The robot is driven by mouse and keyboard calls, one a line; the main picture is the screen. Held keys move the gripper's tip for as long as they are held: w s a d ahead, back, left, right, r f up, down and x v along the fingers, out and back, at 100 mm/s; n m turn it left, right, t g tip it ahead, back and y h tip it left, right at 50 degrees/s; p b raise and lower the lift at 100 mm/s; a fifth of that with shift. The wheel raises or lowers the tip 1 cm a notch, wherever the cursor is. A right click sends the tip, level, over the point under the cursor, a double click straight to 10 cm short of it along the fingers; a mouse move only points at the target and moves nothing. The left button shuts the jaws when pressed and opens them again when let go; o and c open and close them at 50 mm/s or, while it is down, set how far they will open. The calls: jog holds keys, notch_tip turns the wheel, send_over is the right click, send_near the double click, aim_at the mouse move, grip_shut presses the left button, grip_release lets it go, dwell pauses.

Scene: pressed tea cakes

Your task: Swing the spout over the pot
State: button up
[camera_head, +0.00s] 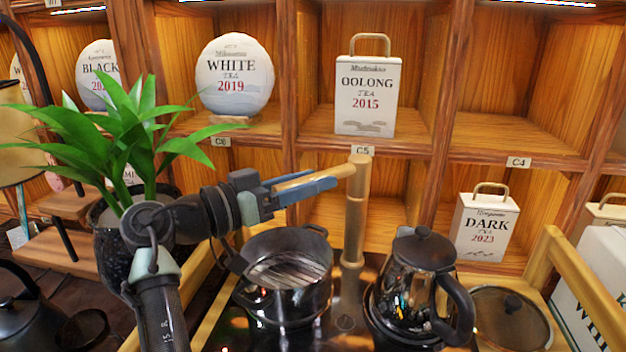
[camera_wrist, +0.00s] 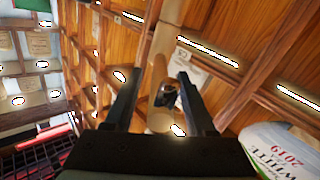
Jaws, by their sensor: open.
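The bamboo spout (camera_head: 340,171) runs left from the top of an upright bamboo post (camera_head: 354,225). It is level or nearly so and passes above the black pot (camera_head: 318,290) in the picture; I cannot tell whether its tip is directly over the pot. The pot is open, with slats inside. My gripper (camera_head: 318,178) reaches in from the left, its fingers along the spout. In the wrist view, my gripper (camera_wrist: 156,75) is open, with the tan spout (camera_wrist: 163,118) between its two dark fingers. Whether either finger touches it is unclear.
A glossy black kettle (camera_head: 412,285) stands right of the post. A glass lid (camera_head: 510,320) lies farther right, by a wooden rail (camera_head: 590,285). A potted plant (camera_head: 140,130) stands close to my arm at left. Shelves with tea packages, including OOLONG (camera_head: 367,95), rise behind.

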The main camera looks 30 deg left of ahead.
jog(key=v, duration=1.2)
